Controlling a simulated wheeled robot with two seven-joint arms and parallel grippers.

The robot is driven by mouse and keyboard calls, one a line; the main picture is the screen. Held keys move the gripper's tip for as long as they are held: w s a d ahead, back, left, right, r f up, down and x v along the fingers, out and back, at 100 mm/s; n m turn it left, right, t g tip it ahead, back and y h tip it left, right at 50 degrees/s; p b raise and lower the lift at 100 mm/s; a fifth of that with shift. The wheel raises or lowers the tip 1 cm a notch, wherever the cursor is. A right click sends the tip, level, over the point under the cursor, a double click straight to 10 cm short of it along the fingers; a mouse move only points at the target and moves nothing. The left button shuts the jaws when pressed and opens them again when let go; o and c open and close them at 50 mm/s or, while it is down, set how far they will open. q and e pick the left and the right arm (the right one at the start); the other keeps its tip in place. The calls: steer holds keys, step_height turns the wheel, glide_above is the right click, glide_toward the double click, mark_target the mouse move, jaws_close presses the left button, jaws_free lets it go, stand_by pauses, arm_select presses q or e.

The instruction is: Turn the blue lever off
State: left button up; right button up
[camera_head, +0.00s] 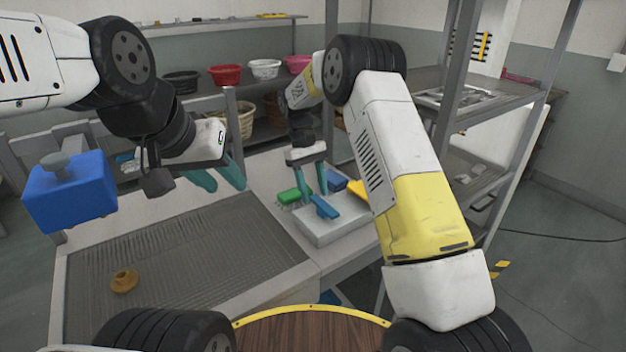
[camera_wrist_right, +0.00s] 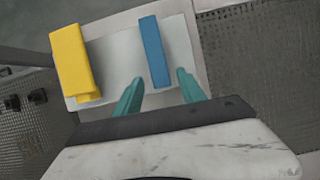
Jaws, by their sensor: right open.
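The blue lever (camera_head: 324,207) is on a white box (camera_head: 318,233) at the tank's right. In the right wrist view the blue lever (camera_wrist_right: 155,50) rises from the pale box top (camera_wrist_right: 115,62). My right gripper (camera_head: 314,192) is open above the box. In the wrist view its teal fingertips (camera_wrist_right: 160,76) lie on either side of the lever's near end; contact cannot be told. A yellow lever (camera_wrist_right: 75,62) stands beside the blue one. In the head view a green lever (camera_head: 292,195) is left of my right fingers. My left gripper (camera_head: 226,186) is open and empty above the bench.
The wide tank (camera_head: 180,245) has a ridged grey surface with a small brass-coloured part (camera_head: 124,281) on it. A blue block with a grey knob (camera_head: 70,190) is at the left. Shelving (camera_head: 470,110) stands right, and baskets (camera_head: 225,74) sit behind.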

steer(key=v, duration=0.8)
steer(key=shift+f, duration=0.1)
